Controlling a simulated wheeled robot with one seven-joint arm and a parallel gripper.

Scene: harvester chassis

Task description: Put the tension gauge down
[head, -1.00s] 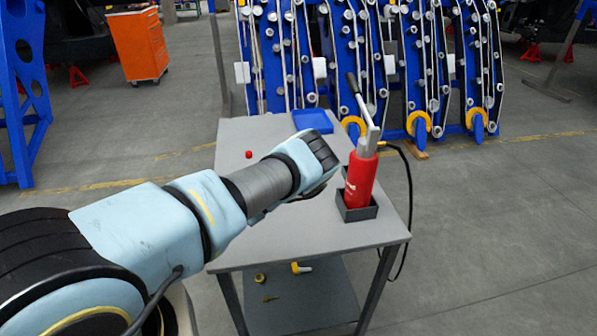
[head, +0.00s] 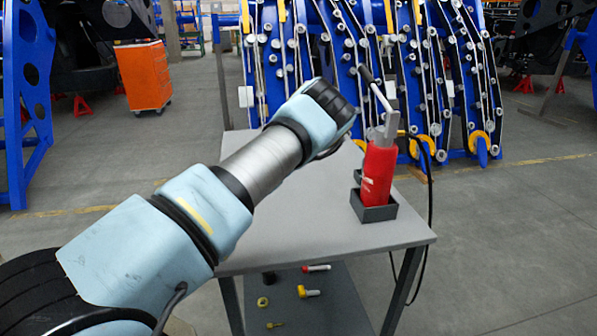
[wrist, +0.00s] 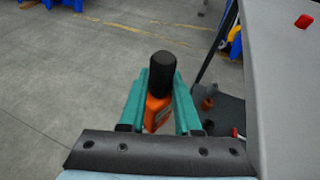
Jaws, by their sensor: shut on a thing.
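The tension gauge (wrist: 156,116), an orange body with a black rounded end, shows in the wrist view. My gripper (wrist: 160,84) is shut on it, with one teal finger on each side. Bare floor shows behind the gauge, with the grey table (wrist: 275,85) to the right; I see no contact between them. In the head view the table (head: 300,225) stands in front of me. My wrist is raised over its far part in the picture and hides the fingers and the gauge.
A red bottle-shaped tool (head: 379,174) with a lever and cable stands in a dark holder (head: 374,212) at the table's right side. The tabletop left of it looks clear. Small parts (head: 307,291) lie on the lower shelf. Blue machine frames (head: 370,90) stand behind.

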